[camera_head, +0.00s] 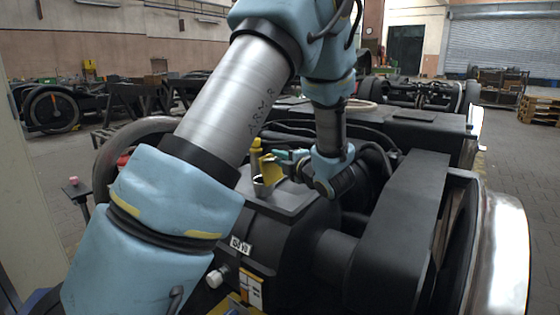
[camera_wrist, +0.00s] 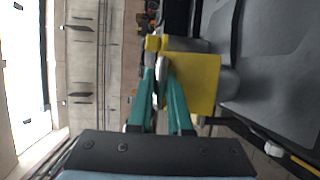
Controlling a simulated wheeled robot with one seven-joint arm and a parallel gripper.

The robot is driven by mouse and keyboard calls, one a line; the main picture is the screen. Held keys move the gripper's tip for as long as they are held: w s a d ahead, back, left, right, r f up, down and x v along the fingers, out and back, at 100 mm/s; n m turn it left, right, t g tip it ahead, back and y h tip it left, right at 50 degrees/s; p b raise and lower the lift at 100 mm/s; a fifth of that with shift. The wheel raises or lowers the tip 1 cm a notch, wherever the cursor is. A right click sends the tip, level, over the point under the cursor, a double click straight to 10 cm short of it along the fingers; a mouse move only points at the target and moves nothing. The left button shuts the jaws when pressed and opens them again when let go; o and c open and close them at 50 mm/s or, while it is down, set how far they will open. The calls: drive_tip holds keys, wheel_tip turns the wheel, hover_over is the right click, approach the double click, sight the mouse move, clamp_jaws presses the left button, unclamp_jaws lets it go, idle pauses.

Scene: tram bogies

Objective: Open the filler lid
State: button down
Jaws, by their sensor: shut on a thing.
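The yellow filler lid (camera_head: 268,168) stands tilted up over the grey filler neck (camera_head: 263,189) on top of the black gearbox housing in the head view. In the wrist view the lid (camera_wrist: 200,82) is a flat yellow plate with a small yellow block at its upper left. My gripper (camera_head: 279,156) reaches the lid from the right. Its teal fingers converge at the lid's left edge in the wrist view (camera_wrist: 161,68), shut on it. The exact contact is small and partly hidden by the fingertips.
My arm covers much of the head view's left and centre. Dark hoses and the black housing (camera_head: 285,225) lie close around the gripper. A large shiny wheel (camera_head: 503,250) stands at right. Other bogies (camera_head: 420,92) and pallets (camera_head: 540,108) are farther back.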

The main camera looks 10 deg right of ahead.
drive_tip(key=shift+w+a, duration=0.3)
drive_tip(key=shift+w, duration=0.05)
drive_tip(key=c, duration=1.1)
unclamp_jaws()
drive_tip(key=p+v, duration=0.1)
drive_tip(key=v, duration=0.9)
drive_tip(key=shift+s+d, duration=0.1)
drive_tip(key=shift+s, duration=0.3)
drive_tip(key=shift+w, duration=0.1)
